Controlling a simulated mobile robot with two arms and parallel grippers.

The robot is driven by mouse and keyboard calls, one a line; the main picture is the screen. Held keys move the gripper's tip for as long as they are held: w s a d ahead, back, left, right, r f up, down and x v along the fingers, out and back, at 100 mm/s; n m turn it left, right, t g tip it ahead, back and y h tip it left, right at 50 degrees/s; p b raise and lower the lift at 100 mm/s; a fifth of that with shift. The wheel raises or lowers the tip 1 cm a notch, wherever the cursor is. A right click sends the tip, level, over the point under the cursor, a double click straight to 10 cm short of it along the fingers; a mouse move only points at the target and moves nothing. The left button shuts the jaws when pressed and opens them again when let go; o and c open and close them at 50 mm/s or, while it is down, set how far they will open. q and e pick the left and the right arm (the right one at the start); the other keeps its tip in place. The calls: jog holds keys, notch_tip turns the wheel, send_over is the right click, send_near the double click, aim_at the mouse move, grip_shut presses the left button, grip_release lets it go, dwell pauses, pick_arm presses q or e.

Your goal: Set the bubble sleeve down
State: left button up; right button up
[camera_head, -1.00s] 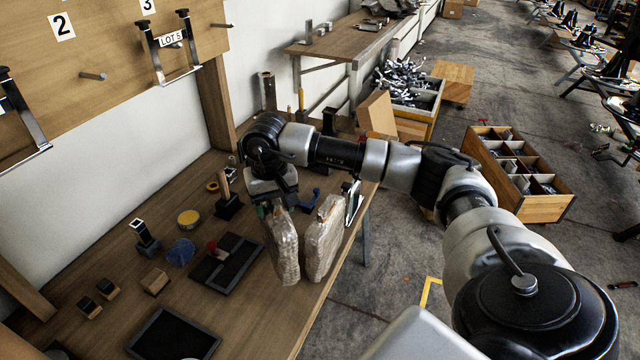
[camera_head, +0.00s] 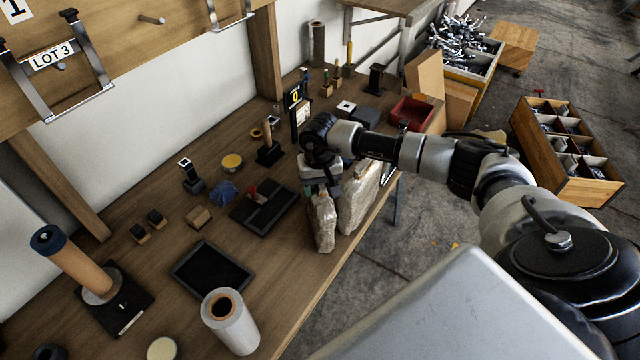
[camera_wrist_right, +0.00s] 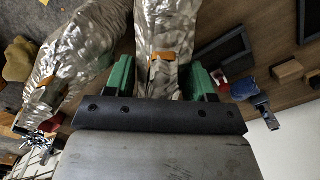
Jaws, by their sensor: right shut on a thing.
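My right gripper (camera_head: 322,184) is shut on a clear, wrinkled bubble sleeve (camera_head: 323,222), which hangs upright below it at the front part of the workbench (camera_head: 215,270). I cannot tell whether its lower end touches the bench top. A second, similar sleeve (camera_head: 359,196) stands just right of it, partly hidden by my gripper and arm. In the right wrist view, the green fingers (camera_wrist_right: 163,82) sit on both sides of the held sleeve (camera_wrist_right: 166,35), which has an orange label. The other sleeve (camera_wrist_right: 85,50) is to its left. My left gripper is not in view.
A black tray with a red-knobbed tool (camera_head: 265,207) lies left of the held sleeve. An empty dark tray (camera_head: 212,270) and a white film roll (camera_head: 230,322) are nearer the front. A red bin (camera_head: 411,112) is behind my arm. Bare bench lies between the dark tray and the sleeves.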

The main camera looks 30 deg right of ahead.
jog(key=shift+f+b, duration=0.25)
jog(key=shift+b, duration=0.05)
jog(key=shift+s+a+f+b, duration=0.1)
jog(key=shift+s+f+b, duration=0.1)
jog(key=shift+f+b, duration=0.15)
jog(key=o, duration=0.8)
jog(key=shift+r, duration=0.1)
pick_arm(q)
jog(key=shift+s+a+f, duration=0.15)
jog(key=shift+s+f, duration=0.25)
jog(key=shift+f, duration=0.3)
pick_arm(e)
jog(key=shift+o, duration=0.2)
jog(key=shift+r+p, duration=0.35)
jog(key=shift+p, duration=0.2)
jog(key=shift+w+r, duration=0.1)
jog(key=shift+r, duration=0.2)
notch_tip(320, 180, up, 10)
jog(key=b, duration=0.4)
jog(key=shift+w+r, duration=0.1)
jog(key=shift+r, duration=0.1)
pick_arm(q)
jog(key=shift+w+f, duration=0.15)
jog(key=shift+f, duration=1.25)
pick_arm(e)
jog(key=shift+r, duration=0.7)
